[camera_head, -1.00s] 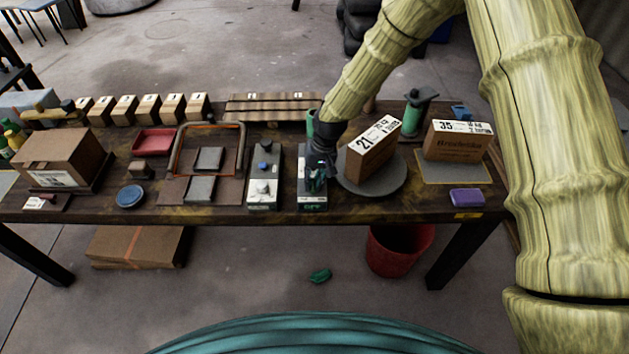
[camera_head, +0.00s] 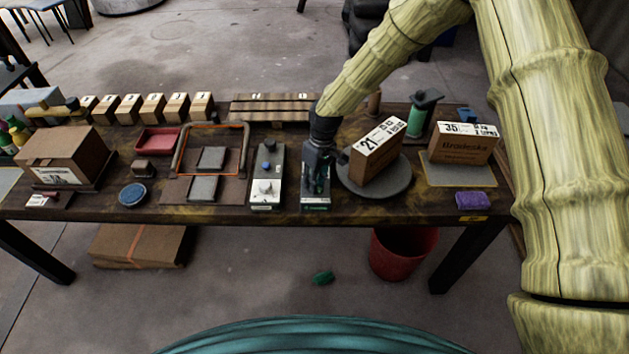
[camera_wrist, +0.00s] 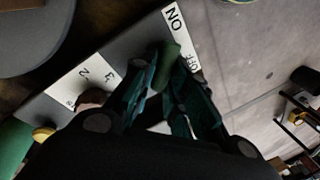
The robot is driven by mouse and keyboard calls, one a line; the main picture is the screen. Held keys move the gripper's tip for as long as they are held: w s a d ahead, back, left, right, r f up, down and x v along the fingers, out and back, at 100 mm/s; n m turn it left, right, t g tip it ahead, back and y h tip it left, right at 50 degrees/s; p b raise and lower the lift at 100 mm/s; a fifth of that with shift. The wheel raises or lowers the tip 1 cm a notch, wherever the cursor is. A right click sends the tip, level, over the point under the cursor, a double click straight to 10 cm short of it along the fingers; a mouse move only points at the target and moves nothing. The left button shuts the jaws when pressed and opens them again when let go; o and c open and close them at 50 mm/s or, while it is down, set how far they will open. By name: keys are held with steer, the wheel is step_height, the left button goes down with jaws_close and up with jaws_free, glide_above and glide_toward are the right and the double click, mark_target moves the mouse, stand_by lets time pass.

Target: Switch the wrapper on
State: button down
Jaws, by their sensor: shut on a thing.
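The wrapper's control box (camera_head: 315,203) stands on the table, left of the round grey turntable (camera_head: 395,187). In the wrist view the grey box (camera_wrist: 128,52) has white labels reading ON and OFF at one end and small numbers at the other. A dark green switch piece (camera_wrist: 169,55) stands beside the ON and OFF labels. My gripper (camera_head: 317,178) is down over the box. In the wrist view my gripper (camera_wrist: 170,78) has its teal fingertips closed on the green switch. The fingers hide part of it, so I cannot tell its exact setting.
A carton marked 21 (camera_head: 377,152) sits on the turntable, close right of my gripper. A second control box (camera_head: 267,178) with knobs stands just left. A green film roll (camera_head: 417,121) is on a post behind. A carton marked 35 (camera_head: 463,146) stands at the right.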

steer(key=shift+a+r, duration=0.1)
stand_by(0.4)
steer(key=c, duration=1.4)
jaws_free()
steer(key=shift+c, duration=0.2)
step_height(320, 180, up, 12)
steer(key=w+d, duration=0.1)
steer(key=shift+w+d, duration=0.35)
steer(key=shift+d+f, duration=0.1)
steer(key=shift+f, duration=0.1)
